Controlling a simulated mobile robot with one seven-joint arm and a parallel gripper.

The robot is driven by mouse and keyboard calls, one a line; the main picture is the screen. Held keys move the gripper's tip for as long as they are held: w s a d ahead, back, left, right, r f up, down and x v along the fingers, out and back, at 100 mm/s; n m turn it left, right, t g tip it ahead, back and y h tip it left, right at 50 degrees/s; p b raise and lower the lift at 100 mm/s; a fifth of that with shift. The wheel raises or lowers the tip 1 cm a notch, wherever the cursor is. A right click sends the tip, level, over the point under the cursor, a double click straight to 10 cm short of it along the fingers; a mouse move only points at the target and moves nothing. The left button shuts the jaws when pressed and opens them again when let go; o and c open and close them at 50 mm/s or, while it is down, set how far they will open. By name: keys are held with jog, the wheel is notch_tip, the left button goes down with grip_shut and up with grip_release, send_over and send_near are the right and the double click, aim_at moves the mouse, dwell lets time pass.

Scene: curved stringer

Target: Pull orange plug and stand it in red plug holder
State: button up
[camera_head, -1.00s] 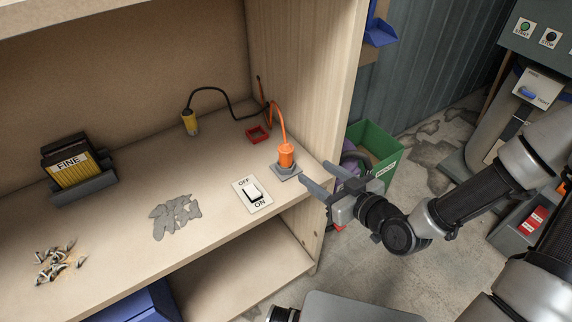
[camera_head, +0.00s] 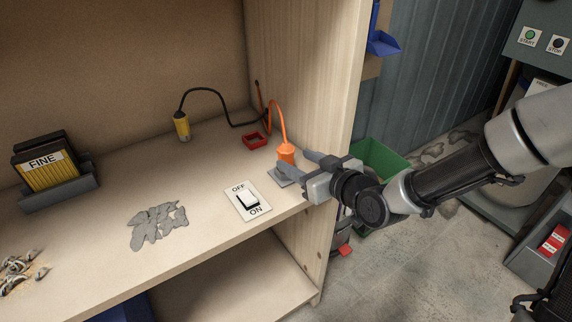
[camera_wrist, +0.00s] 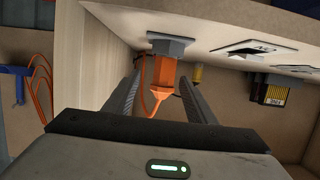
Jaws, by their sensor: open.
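The orange plug (camera_head: 286,152) stands upright in a grey socket plate (camera_head: 280,178) on the shelf, near the right side wall. Its orange cord rises from its top and curves back. The red plug holder (camera_head: 256,140), a small open square frame, lies empty behind and left of the plug. My gripper (camera_head: 300,162) is open, its fingers at the plug and partly hiding its lower part. In the wrist view, the orange plug (camera_wrist: 164,80) appears between the two open fingers (camera_wrist: 158,98), with a visible gap on each side. The grey socket (camera_wrist: 172,46) shows beyond it.
An OFF/ON switch plate (camera_head: 248,200) lies just left of the socket. A yellow plug (camera_head: 182,126) with a black cord stands further back left. A FINE box (camera_head: 48,166) and grey patches (camera_head: 158,226) are on the left. The wooden side wall (camera_head: 310,70) is close on the right.

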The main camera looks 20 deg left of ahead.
aim_at(290, 158)
jog(key=x, duration=0.1)
jog(key=b+x, duration=0.2)
jog(key=x, duration=0.1)
jog(key=shift+s+a, duration=0.25)
jog(key=shift+s, duration=0.05)
jog(key=shift+w+a, duration=0.3)
jog(key=c, duration=1.1)
jog(key=shift+r, duration=0.1)
